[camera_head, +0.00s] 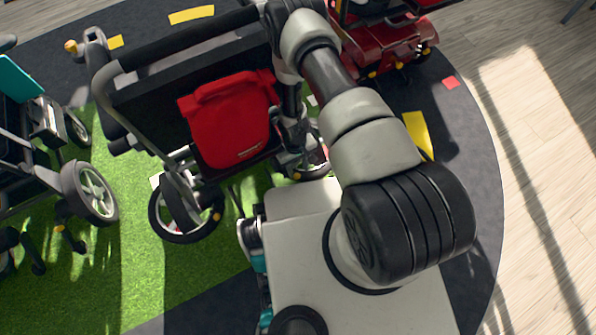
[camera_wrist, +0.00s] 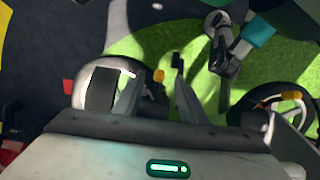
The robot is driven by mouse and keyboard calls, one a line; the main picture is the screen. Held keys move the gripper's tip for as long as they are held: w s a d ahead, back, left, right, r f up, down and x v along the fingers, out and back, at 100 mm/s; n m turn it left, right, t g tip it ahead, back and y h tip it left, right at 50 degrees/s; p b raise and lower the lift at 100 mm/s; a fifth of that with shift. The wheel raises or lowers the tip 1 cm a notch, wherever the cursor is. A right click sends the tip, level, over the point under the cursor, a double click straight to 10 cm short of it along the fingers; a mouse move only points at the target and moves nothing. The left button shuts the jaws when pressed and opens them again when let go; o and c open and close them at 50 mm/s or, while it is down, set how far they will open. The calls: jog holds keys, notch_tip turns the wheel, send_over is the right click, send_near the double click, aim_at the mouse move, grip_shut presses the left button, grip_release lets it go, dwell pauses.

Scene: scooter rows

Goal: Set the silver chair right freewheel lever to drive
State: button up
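The chair with a red bag (camera_head: 229,120), a dark backrest and grey frame stands in the middle of the head view; I take it as the silver chair. Its right rear wheel (camera_head: 309,165) is partly hidden by my arm. A yellow-orange lever tip (camera_head: 297,175) shows beside that wheel, and the tip (camera_wrist: 158,75) also shows in the wrist view. My gripper (camera_wrist: 155,82) seems open, with the tip between its fingers; whether they touch it I cannot tell. In the head view my gripper is low by that wheel, mostly hidden by my arm.
The chair's left wheel (camera_head: 183,212) has another yellow tip (camera_head: 217,217). A chair with teal parts (camera_head: 20,78) stands at left and a red scooter (camera_head: 388,48) behind my arm. Green mat (camera_head: 160,285) lies below; wooden floor at right is clear.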

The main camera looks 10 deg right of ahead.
jog(key=shift+r, duration=1.3)
jog(key=shift+s, duration=0.1)
